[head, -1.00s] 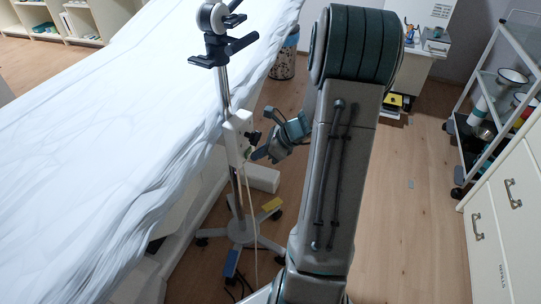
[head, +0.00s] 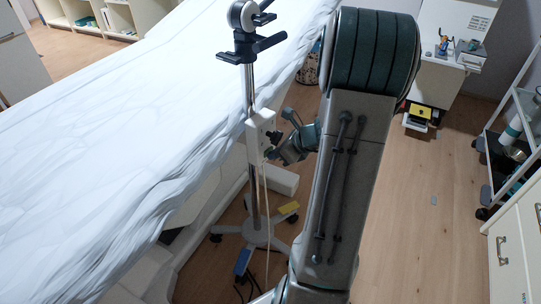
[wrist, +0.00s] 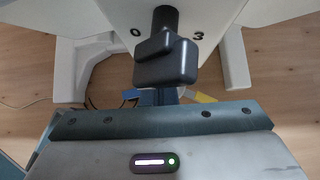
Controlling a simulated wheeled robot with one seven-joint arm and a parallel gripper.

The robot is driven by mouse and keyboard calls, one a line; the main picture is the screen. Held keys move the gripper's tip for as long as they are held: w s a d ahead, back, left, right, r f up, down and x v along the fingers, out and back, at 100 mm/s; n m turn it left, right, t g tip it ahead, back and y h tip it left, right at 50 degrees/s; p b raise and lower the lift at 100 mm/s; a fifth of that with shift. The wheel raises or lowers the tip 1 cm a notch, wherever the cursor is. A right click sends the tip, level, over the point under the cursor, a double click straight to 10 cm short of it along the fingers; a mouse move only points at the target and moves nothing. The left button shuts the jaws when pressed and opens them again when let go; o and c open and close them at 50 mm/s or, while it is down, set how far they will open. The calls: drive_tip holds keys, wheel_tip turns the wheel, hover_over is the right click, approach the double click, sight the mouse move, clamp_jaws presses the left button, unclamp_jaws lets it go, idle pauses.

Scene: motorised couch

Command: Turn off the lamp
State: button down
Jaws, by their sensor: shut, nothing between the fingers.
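The lamp's upright metal stand (head: 249,90) rises beside the white-covered couch in the head view. A white control box (head: 258,130) is fixed to it, with a black knob (head: 273,137) on its right side. The wrist view shows this black knob (wrist: 166,60) close up, between the marks 0 and 3 on the white face. My gripper (head: 276,156) is shut and empty, just below and right of the box. In the wrist view the knob hides most of the fingers, so contact cannot be told. The lamp's light itself is not seen.
The couch (head: 110,150) fills the left. A black clamp with handles (head: 250,44) sits higher on the stand. The stand's wheeled base (head: 255,235), a blue pedal (head: 242,262) and cables are on the floor.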

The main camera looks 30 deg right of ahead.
drive_tip(key=shift+w+d+r+p, duration=0.25)
drive_tip(key=shift+w+d+p, duration=0.05)
drive_tip(key=shift+w+d, duration=0.2)
drive_tip(key=shift+s+d, duration=0.1)
drive_tip(key=s+d+r+p, duration=0.1)
drive_tip(key=s+d+r, duration=0.1)
drive_tip(key=s, duration=0.3)
drive_tip(key=s+d+r+p, duration=0.2)
drive_tip(key=s+r, duration=0.2)
drive_tip(key=s, duration=0.1)
drive_tip(key=shift+s+d+r, duration=0.25)
drive_tip(key=shift+d+r, duration=0.05)
drive_tip(key=shift+r, duration=0.05)
